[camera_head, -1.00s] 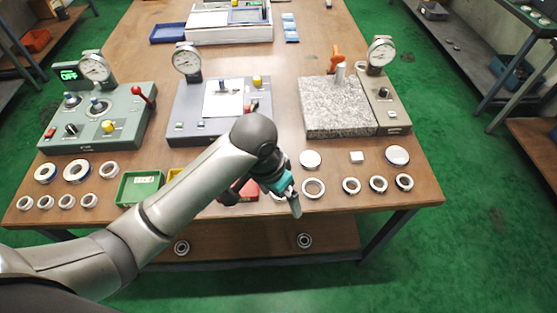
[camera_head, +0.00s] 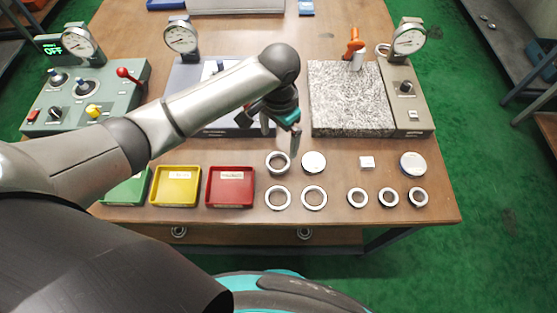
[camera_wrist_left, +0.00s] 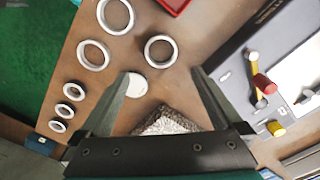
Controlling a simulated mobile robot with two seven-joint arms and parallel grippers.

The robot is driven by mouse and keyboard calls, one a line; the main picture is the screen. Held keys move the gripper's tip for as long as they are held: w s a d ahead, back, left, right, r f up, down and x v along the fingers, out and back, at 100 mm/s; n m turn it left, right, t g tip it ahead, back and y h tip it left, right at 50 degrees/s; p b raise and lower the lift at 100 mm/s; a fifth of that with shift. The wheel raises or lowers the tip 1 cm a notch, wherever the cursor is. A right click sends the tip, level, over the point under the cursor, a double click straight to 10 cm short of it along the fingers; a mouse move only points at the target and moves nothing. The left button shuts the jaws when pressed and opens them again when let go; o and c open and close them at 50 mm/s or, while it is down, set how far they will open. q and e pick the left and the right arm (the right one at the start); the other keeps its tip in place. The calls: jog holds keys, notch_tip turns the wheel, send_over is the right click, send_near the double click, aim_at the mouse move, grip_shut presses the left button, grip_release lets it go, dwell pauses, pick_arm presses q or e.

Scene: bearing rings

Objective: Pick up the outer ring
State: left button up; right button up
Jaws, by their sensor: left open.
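Three larger metal rings lie on the brown table right of the red tray: a back ring (camera_head: 278,174), a front-left ring (camera_head: 277,208) and a front-right ring (camera_head: 314,208). I cannot tell for sure which is the outer ring. My left gripper (camera_head: 281,138) is open and empty above the table, just behind the back ring in the picture. In the left wrist view, the back ring (camera_wrist_left: 147,50) lies past the gap between the open fingertips (camera_wrist_left: 162,78); the two other large rings (camera_wrist_left: 82,62) are left of it. My right gripper is not in view.
A white disc (camera_head: 313,162) lies beside the back ring. Several smaller rings (camera_head: 388,206) lie to the right. Red (camera_head: 231,203), yellow (camera_head: 175,203) and green (camera_head: 125,200) trays stand left. A granite block with gauge stand (camera_head: 350,100) is behind.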

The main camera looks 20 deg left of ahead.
pick_arm(q)
send_over(278, 162)
notch_tip(278, 162, down, 4)
jog(key=shift+w+d+f+b, duration=0.1)
jog(key=shift+d+f+b, duration=0.1)
jog(key=shift+b, duration=0.2)
jog(key=shift+a+f, duration=0.1)
jog(key=shift+f, duration=0.35)
notch_tip(278, 162, down, 5)
jog(key=shift+a+r+b, duration=0.15)
jog(key=shift+b, duration=0.6)
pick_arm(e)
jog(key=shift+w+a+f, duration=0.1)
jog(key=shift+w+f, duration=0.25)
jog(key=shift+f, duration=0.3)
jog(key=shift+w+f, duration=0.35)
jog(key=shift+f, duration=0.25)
pick_arm(q)
jog(key=c, duration=1.3)
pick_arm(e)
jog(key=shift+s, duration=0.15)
